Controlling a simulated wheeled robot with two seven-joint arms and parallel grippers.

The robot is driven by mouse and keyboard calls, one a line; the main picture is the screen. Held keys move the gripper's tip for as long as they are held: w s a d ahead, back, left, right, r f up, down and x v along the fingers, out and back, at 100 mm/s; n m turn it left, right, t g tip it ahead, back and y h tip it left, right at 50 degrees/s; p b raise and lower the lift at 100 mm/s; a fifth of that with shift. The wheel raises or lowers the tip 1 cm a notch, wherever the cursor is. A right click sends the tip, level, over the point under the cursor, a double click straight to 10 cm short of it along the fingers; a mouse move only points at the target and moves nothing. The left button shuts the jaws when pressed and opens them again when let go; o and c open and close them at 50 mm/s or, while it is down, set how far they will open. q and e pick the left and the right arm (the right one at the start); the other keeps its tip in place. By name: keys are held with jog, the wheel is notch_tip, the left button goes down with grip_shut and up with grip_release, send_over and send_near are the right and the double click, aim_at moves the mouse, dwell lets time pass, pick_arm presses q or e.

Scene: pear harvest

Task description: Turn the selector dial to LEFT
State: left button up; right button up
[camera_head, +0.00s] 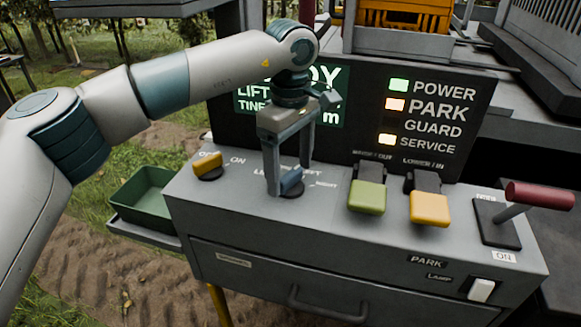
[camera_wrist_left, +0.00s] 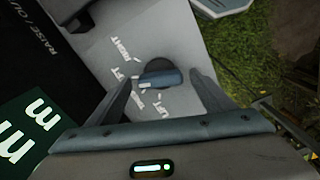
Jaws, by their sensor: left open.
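The selector dial is a blue knob (camera_head: 291,182) on a dark round base on the grey control panel (camera_head: 330,205). Printed labels surround it, partly hidden by my gripper; I cannot tell which label the knob points to. My left gripper (camera_head: 288,178) points down over the dial, with one finger on each side of the knob. In the left wrist view the blue knob (camera_wrist_left: 160,78) lies between the two spread fingers (camera_wrist_left: 161,86), with gaps visible on both sides. The left gripper is open. My right gripper is not in view.
A yellow knob (camera_head: 207,161) marked ON stands left of the dial. Green (camera_head: 367,197) and yellow (camera_head: 429,208) levers and a red-handled lever (camera_head: 540,196) stand right. A dark display (camera_head: 400,120) with lit lamps rises behind. A green tray (camera_head: 145,196) sits at the left.

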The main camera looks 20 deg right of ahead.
aim_at(291, 173)
pick_arm(q)
jog(key=shift+r, duration=0.55)
notch_tip(291, 173, up, 16)
jog(key=b, duration=0.1)
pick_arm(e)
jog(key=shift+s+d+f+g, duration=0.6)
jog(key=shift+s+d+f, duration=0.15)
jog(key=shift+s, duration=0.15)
pick_arm(q)
jog(key=shift+r, duration=0.1)
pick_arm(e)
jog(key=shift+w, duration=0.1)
